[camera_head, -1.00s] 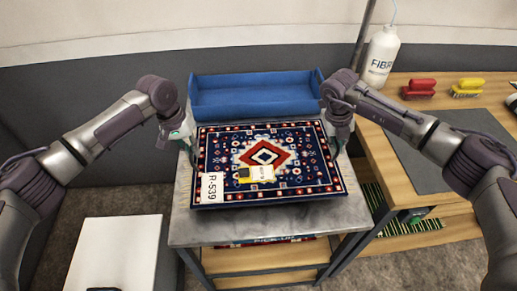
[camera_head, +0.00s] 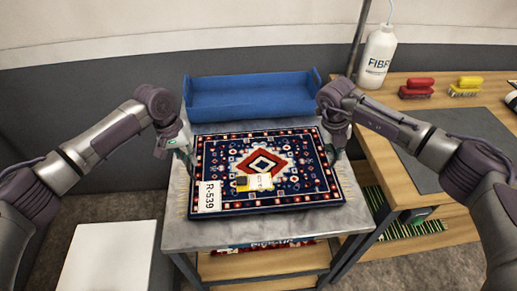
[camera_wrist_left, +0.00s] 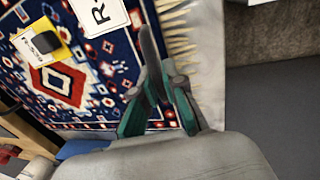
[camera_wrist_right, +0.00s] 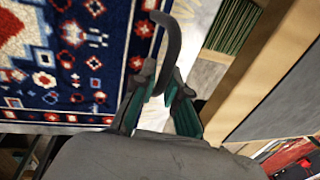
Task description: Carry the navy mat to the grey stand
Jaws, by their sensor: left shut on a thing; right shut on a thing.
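The navy mat (camera_head: 300,195) has a red and white medallion, a patterned border and pale fringe. It is level over the grey stand's stone-like top (camera_head: 200,235); I cannot tell whether it rests there or hangs just above. A white tag marked R-539 (camera_head: 209,196) and a yellow-and-white item (camera_head: 258,182) lie on it.
A blue tray (camera_head: 250,98) stands close behind the mat. A white block (camera_head: 105,258) is at lower left. The stand's front strip is clear.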

